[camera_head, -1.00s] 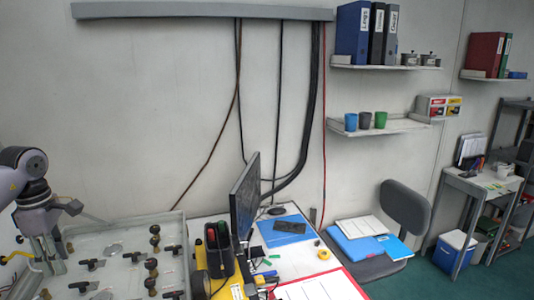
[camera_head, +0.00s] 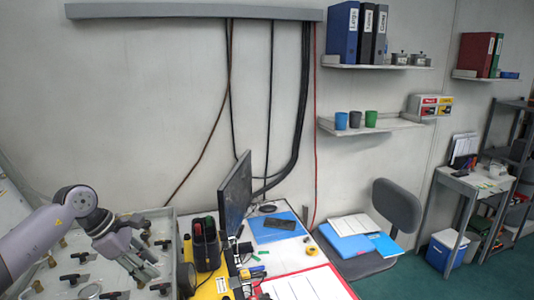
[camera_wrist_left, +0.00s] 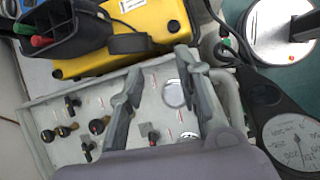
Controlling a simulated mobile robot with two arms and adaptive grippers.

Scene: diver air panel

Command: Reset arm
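My left gripper (camera_head: 146,264) reaches in from the left over the grey air panel (camera_head: 70,247). In the left wrist view its two fingers (camera_wrist_left: 163,66) stand apart with nothing between them, so it is open and empty. The panel (camera_wrist_left: 46,114) shows below and between the fingers, with several black-handled valves, brass-coloured knobs and round gauges. The fingers hide part of the panel. I cannot tell how far the fingers are from its surface. My right gripper is in neither view.
A yellow case (camera_head: 217,284) with a black holder (camera_head: 206,246) stands right of the panel. A monitor (camera_head: 236,192) rises behind it. A large round gauge (camera_wrist_left: 294,140) shows at right in the wrist view. A chair (camera_head: 396,207) stands further right.

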